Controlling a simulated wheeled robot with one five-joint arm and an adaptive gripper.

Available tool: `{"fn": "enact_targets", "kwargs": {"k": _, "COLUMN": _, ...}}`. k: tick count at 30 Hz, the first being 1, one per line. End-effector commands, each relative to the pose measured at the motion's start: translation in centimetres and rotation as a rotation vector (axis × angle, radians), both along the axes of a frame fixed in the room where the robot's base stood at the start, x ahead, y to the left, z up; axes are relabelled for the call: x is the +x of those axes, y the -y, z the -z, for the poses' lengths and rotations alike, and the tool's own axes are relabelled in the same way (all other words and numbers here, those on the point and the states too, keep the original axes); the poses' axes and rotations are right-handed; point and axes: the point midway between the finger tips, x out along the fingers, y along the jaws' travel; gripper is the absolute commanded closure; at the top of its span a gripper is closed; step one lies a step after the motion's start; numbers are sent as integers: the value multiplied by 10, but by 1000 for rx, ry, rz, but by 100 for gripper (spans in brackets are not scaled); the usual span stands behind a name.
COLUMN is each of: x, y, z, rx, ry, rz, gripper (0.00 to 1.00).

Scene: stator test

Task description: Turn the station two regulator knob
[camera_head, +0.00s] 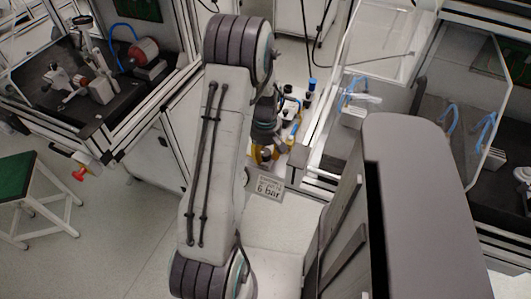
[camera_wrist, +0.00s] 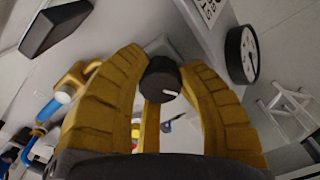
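A round black knob (camera_wrist: 161,79) with a white pointer mark shows in the wrist view, between the fingertips of my gripper (camera_wrist: 158,66). The yellow fingers stand on both sides of the knob, close to it, and another finger shows just below it. I cannot tell whether they touch the knob. In the head view my gripper (camera_head: 264,155) points down beside the station, near a "6 bar" sign (camera_head: 268,189). The knob is hidden there. A round gauge (camera_wrist: 241,55) with a white face and black rim is right of the knob in the wrist view.
Blue and white fittings (camera_wrist: 45,115) lie left of the fingers in the wrist view. A clear panel (camera_head: 385,55) stands right of my gripper in the head view. A workbench (camera_head: 100,95) and a green-topped stool (camera_head: 17,176) are at the left.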

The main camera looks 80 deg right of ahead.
Motion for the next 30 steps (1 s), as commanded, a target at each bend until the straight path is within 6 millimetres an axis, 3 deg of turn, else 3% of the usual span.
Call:
{"fn": "enact_targets", "kwargs": {"k": 9, "x": 0, "y": 0, "z": 0, "rx": 1, "ry": 0, "rz": 0, "gripper": 98}}
{"fn": "enact_targets", "kwargs": {"k": 20, "x": 0, "y": -1, "z": 2, "rx": 1, "ry": 0, "rz": 81, "gripper": 98}}
{"fn": "enact_targets", "kwargs": {"k": 30, "x": 0, "y": -1, "z": 3, "rx": 3, "ry": 0, "rz": 363, "gripper": 98}}
